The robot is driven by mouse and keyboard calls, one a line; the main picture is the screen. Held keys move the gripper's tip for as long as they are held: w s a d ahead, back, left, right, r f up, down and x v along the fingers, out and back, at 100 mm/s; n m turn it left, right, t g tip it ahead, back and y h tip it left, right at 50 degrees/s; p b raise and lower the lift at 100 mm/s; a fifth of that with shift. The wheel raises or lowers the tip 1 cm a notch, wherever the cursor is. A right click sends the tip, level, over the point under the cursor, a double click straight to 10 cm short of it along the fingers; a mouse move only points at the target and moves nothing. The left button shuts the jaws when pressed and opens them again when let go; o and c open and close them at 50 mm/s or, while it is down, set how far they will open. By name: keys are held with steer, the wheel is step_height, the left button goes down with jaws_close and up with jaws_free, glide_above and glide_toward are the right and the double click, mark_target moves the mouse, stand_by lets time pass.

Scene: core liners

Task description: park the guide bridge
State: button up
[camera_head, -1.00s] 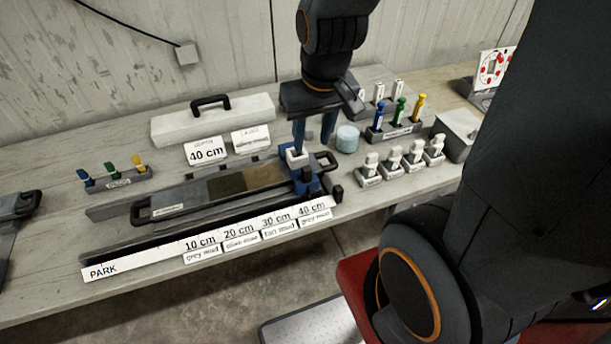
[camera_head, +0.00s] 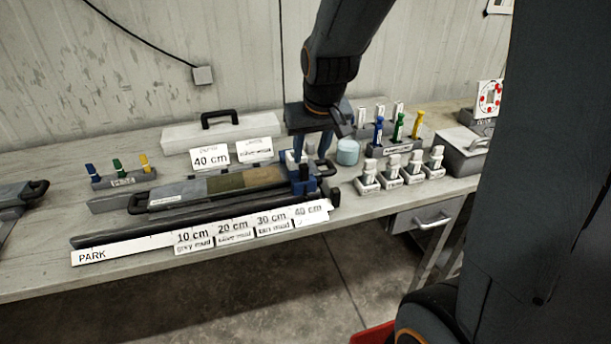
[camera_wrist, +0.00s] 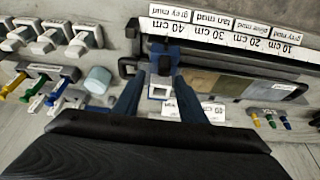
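The guide bridge, a blue block with a dark post, (camera_head: 303,184) stands at the 40 cm end of the rail, across the right end of the core liner (camera_head: 235,183). In the wrist view its blue body (camera_wrist: 163,66) shows with a white square-framed part (camera_wrist: 159,92) beside it. My gripper (camera_head: 311,152) points down over this end. In the wrist view my gripper (camera_wrist: 158,85) is open, its two fingers on either side of the white part with gaps showing. The PARK label (camera_head: 92,256) is at the rail's left end, far from the bridge.
The label strip (camera_head: 233,231) runs along the front, marked 10 to 40 cm. A white handled case (camera_head: 220,133) and a 40 cm card (camera_head: 210,157) stand behind. A pale blue cylinder (camera_head: 348,152), white-topped holders (camera_head: 391,172) and colored markers (camera_head: 398,128) stand close to the right.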

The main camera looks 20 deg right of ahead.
mark_target(304, 166)
steer(key=x, duration=0.3)
steer(key=a+p+x, duration=0.1)
steer(key=x, duration=0.1)
steer(key=shift+f, duration=0.15)
steer(key=shift+x, duration=0.9)
steer(key=shift+d, duration=0.1)
steer(key=shift+c, duration=0.5)
